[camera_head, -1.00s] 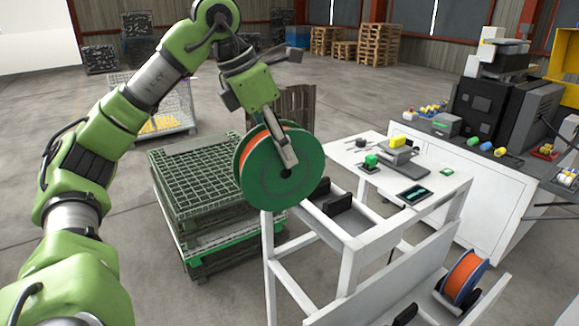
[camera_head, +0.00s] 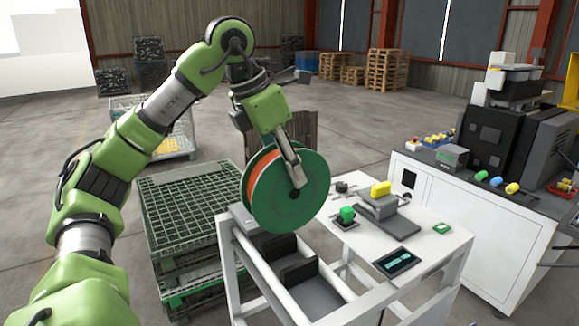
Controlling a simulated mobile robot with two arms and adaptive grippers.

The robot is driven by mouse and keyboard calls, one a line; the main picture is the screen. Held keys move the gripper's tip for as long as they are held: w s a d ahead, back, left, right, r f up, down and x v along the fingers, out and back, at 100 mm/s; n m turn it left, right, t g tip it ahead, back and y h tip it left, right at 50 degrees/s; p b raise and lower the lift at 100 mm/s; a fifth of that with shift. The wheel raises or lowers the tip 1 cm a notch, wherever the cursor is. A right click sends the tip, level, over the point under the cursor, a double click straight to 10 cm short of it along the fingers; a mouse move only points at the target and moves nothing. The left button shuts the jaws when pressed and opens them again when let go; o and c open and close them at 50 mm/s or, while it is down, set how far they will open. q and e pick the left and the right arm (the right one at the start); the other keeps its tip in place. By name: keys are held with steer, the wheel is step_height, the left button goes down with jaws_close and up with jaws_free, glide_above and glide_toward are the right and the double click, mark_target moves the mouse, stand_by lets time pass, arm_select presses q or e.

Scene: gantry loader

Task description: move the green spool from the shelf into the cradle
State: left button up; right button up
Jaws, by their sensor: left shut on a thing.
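The green spool (camera_head: 312,208), wound with orange material, hangs upright from my left gripper (camera_head: 296,180). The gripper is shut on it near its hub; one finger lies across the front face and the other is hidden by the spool. The black-sided cradle (camera_head: 298,272) is set in the white stand, below the spool and slightly to the right in the picture. The spool appears above and apart from it and hides its rear part. The shelf is not clearly in view. My right gripper is not in view.
The white stand's top (camera_head: 425,243) carries a green button (camera_head: 347,214), a grey device with a yellow part (camera_head: 380,190) and a dark display (camera_head: 396,262). Green mesh crates (camera_head: 185,205) stand close to the left. A white cabinet (camera_head: 455,205) stands at the right.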

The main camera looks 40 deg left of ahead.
arm_select(q)
steer(key=f+b, duration=0.2)
steer(key=f, duration=0.1)
steer(key=f+b, duration=0.2)
steer(key=shift+w+f, duration=0.1)
steer(key=shift+w, duration=0.25)
steer(key=shift+s+f+b, duration=0.1)
steer(key=shift+f+b, duration=0.6)
steer(key=shift+b, duration=0.05)
step_height(320, 180, down, 3)
steer(key=b, duration=0.2)
steer(key=shift+f+b, duration=0.15)
steer(key=shift+b, duration=0.15)
steer(key=shift+f+b, duration=0.75)
steer(key=shift+f, duration=0.25)
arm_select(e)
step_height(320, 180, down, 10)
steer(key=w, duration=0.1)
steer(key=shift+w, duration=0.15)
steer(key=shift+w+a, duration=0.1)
arm_select(q)
steer(key=o, duration=1.7)
